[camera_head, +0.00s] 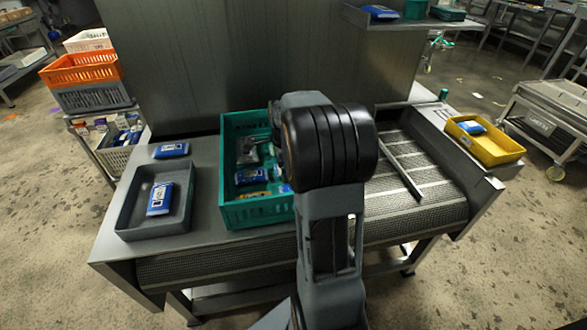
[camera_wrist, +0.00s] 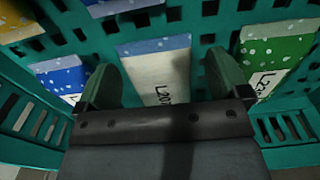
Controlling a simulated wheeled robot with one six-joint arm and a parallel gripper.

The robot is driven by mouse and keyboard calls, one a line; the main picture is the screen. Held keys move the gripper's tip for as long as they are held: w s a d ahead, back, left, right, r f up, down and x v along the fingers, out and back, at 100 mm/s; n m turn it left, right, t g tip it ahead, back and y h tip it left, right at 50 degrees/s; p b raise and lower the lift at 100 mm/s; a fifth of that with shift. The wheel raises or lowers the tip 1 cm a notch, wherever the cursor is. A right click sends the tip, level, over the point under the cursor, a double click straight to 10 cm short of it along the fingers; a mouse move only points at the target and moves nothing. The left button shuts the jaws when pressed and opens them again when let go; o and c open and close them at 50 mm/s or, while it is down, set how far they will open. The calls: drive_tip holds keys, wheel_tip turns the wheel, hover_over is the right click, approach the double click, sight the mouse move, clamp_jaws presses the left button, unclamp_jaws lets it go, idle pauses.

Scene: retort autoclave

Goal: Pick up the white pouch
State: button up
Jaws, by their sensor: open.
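The white pouch (camera_wrist: 158,66) has a blue speckled band along its top edge and dark print. In the wrist view it lies in the teal crate (camera_wrist: 292,152), against the slotted crate surface. My gripper (camera_wrist: 164,80) is open, with one green finger at each side of the pouch's lower part. I cannot tell whether the fingers touch it. The gripper body covers the pouch's lower end. In the head view the teal crate (camera_head: 258,214) stands on the bench, and my arm hides the gripper and part of the crate.
In the wrist view a blue-and-white pouch (camera_wrist: 62,79) lies left and a green-and-white pouch (camera_wrist: 274,52) right, close to the fingers. A grey tray (camera_head: 126,212) holding a blue pouch stands left of the crate. A conveyor (camera_head: 425,190) and yellow tray (camera_head: 493,154) are right.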

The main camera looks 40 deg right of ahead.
drive_tip(key=c, duration=1)
drive_tip(key=shift+c, duration=0.2)
drive_tip(key=shift+r, duration=0.1)
